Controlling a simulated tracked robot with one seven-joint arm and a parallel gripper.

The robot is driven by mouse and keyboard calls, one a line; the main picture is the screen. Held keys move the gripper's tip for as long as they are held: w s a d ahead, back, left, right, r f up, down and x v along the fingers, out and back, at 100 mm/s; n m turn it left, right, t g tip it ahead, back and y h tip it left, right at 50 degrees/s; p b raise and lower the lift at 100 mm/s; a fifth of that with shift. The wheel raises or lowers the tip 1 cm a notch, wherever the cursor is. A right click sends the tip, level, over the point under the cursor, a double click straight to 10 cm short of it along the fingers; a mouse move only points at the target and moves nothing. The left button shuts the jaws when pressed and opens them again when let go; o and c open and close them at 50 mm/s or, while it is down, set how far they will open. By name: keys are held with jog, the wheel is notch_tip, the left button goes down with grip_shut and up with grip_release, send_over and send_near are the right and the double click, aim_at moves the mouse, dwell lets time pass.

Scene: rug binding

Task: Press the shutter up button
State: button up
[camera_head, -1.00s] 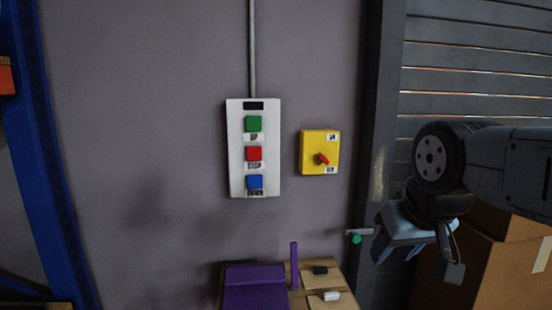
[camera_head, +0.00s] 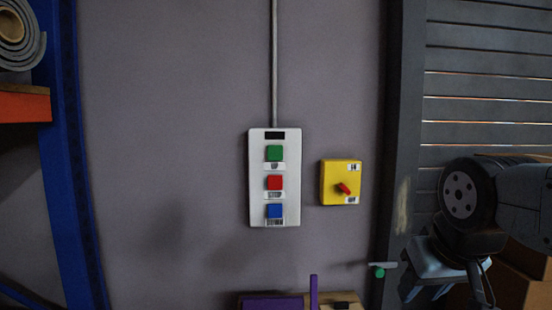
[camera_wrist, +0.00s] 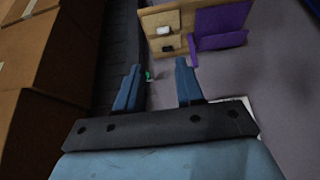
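A white control panel (camera_head: 259,205) hangs upright on the grey wall in the head view. Its top button (camera_head: 275,153) is green, with a small label below that seems to read UP. A red button (camera_head: 275,182) and a blue button (camera_head: 275,210) sit beneath it. The slatted shutter (camera_head: 480,95) is at the right.
A yellow switch box (camera_head: 328,190) with a red knob is right of the panel. A green-tipped handle (camera_head: 380,271) sticks out by the shutter's dark post. A wooden board with a purple piece (camera_wrist: 222,28) is low down. Cardboard boxes (camera_wrist: 50,90) stand beside the shutter. Blue shelving (camera_head: 72,170) is left.

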grip_shut()
dwell(1.4)
